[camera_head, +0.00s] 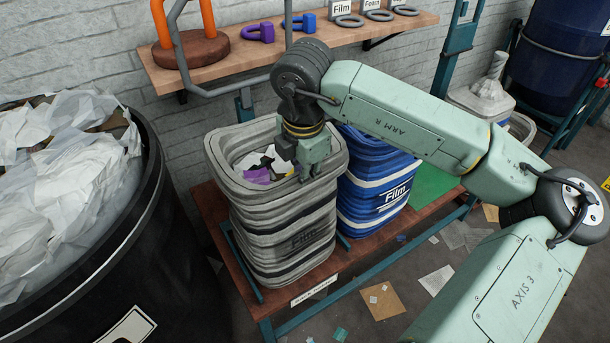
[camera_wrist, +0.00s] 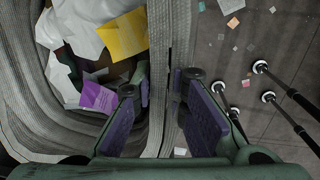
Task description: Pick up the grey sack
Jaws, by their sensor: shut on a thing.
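The grey sack (camera_head: 285,235) is striped, marked "Film", and stands upright on a low wooden rack (camera_head: 375,238). It is open at the top, with white, purple and dark scraps inside. My gripper (camera_head: 304,174) is at the sack's right rim, pointing down. In the wrist view the grey sack's rim (camera_wrist: 160,120) runs between the two purple-padded fingers of my gripper (camera_wrist: 160,85), one inside the sack and one outside. The gripper is shut on the rim. The sack's base appears to rest on the rack.
A blue "Film" sack (camera_head: 375,190) stands close at the right on the same rack. A large black bin (camera_head: 150,240) of white film is at the left. A wooden shelf (camera_head: 240,65) with weights and rings is behind. Scraps (camera_head: 382,300) litter the floor.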

